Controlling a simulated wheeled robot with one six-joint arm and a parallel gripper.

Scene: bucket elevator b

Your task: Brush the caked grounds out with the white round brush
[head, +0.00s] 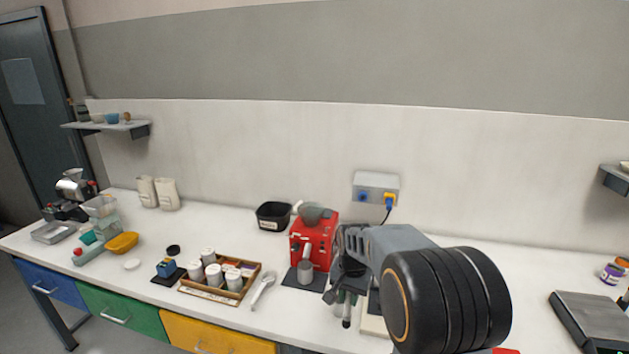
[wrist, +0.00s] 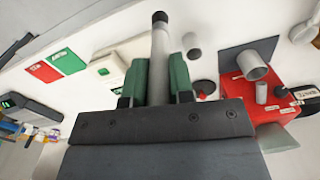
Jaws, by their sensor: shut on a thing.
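My gripper (head: 348,298) is in front of the worktop, just right of the red machine. In the wrist view its green fingers (wrist: 160,82) are shut on a pale round rod with a black tip, which appears to be the white round brush (wrist: 159,48). The black tip points away from my gripper; the other end is hidden behind the gripper body. The red machine (head: 322,236) stands on a dark mat with a grey top and a grey cup at its front. It also shows in the wrist view (wrist: 245,97), apart from the brush. I cannot see any caked grounds.
A wooden tray (head: 222,295) of white canisters and a pale spoon-like tool (head: 263,290) lie left of the machine. A black bin (head: 273,216) stands behind. A wall box (head: 376,187) has a yellow plug with a cable. A flat grey device (head: 590,322) sits at far right.

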